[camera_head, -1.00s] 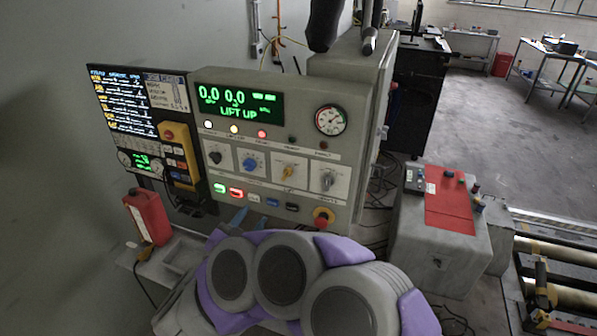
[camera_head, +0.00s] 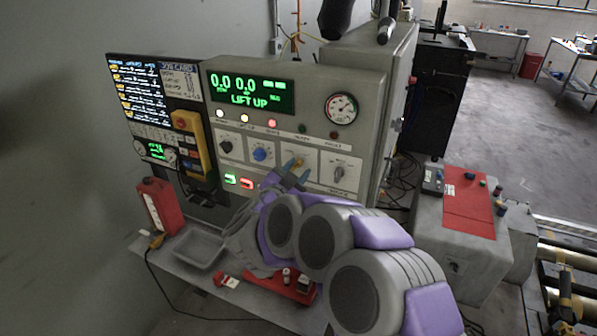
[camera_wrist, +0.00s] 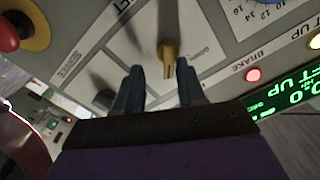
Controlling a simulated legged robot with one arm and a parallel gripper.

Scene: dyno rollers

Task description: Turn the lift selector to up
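The lift selector is a yellow knob (camera_head: 293,163) on the white plate of the control panel (camera_head: 356,90), between the blue knob and a grey knob. It also shows in the wrist view (camera_wrist: 168,57), with its long end toward my gripper. My gripper (camera_head: 292,176) is at the panel just in front of it. In the wrist view its two dark blue-grey fingers (camera_wrist: 159,72) are apart, with the knob's near end in line with the gap. I cannot tell whether they touch it. The green display (camera_head: 250,92) reads "LIFT UP".
A blue knob (camera_head: 262,152) and a grey knob (camera_head: 338,172) flank the selector. A red emergency button (camera_wrist: 8,34) on a yellow base is near the wrist view's upper left. A shelf with a grey tray (camera_head: 199,249) and a red container (camera_head: 160,205) lies below the panel.

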